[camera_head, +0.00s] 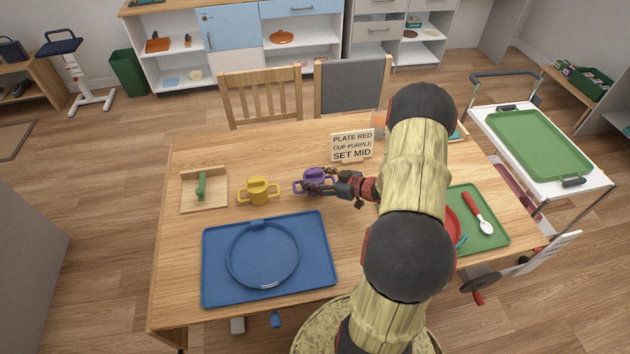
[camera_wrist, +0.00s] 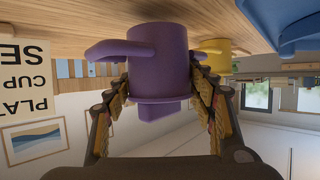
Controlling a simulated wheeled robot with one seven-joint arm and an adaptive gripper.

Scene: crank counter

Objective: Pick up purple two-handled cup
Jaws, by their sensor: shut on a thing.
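The purple two-handled cup (camera_head: 315,177) is near the middle of the wooden table, right of a yellow two-handled cup (camera_head: 258,190). My gripper (camera_head: 325,186) reaches it from the right and is shut on the cup's body. In the wrist view, which appears upside down, the purple cup (camera_wrist: 158,60) sits between both fingers (camera_wrist: 160,88), with one handle pointing left. The yellow cup (camera_wrist: 215,47) shows behind it. I cannot tell clearly whether the purple cup's base touches the table.
A sign (camera_head: 352,145) stands behind the cup. A blue tray (camera_head: 215,290) with a blue ring-shaped plate (camera_head: 262,255) lies front left. A wooden board with a green piece (camera_head: 201,187) lies far left. A green tray (camera_head: 490,240) with a spoon lies right, partly behind my arm.

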